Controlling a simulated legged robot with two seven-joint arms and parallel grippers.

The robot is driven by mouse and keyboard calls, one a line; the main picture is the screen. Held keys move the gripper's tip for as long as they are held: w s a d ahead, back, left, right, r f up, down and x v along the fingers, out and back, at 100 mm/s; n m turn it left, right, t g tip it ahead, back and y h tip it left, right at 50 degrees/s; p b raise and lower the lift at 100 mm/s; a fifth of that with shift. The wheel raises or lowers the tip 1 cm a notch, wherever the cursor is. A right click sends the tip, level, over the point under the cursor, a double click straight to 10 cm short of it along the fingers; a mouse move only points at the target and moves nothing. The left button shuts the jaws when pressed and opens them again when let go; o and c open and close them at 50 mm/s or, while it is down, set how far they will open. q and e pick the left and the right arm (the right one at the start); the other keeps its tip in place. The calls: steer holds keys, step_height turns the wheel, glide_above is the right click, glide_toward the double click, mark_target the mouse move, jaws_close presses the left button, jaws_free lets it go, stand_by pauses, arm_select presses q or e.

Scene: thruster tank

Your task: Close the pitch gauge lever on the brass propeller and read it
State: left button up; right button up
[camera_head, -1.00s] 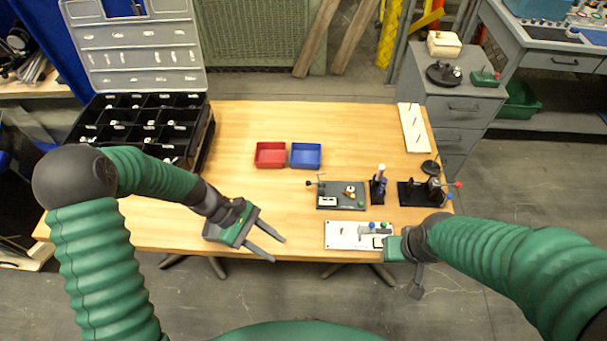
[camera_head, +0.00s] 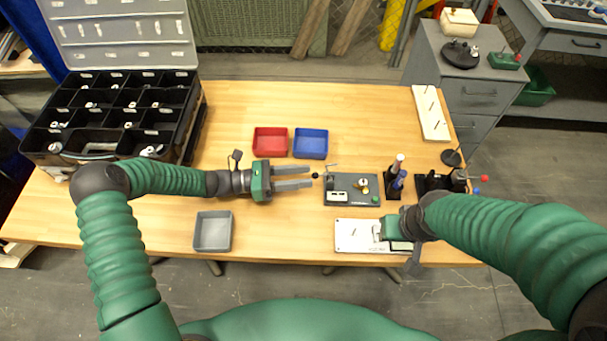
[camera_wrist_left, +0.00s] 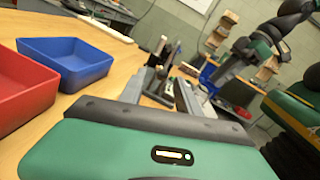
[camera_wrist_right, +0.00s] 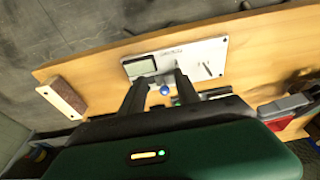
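The brass propeller (camera_head: 363,184) sits on a dark grey gauge plate (camera_head: 350,196) right of the table's middle. The plate has a small pale display (camera_head: 338,197) and a lever with a black knob (camera_head: 315,176) at its left end. My left gripper (camera_head: 310,177) is open, pointing right, with its fingertips just left of the knob. In the left wrist view its fingers (camera_wrist_left: 160,90) are apart; what lies between them is too small to tell. My right gripper (camera_wrist_right: 161,78) is open over a white board (camera_head: 352,228); a blue ball (camera_wrist_right: 165,90) shows between its fingers.
A red tray (camera_head: 270,152) and a blue tray (camera_head: 310,157) stand behind the left gripper. A grey tray (camera_head: 229,232) is at the front left. Upright tools (camera_head: 393,192) and a black stand (camera_head: 432,182) are right of the plate. A black compartment case (camera_head: 190,125) fills the left.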

arm_select(q)
steer(key=shift+d, duration=0.95)
steer(key=shift+c, duration=0.2)
steer(key=shift+a, duration=0.25)
jaws_close()
steer(key=shift+w+r, duration=0.1)
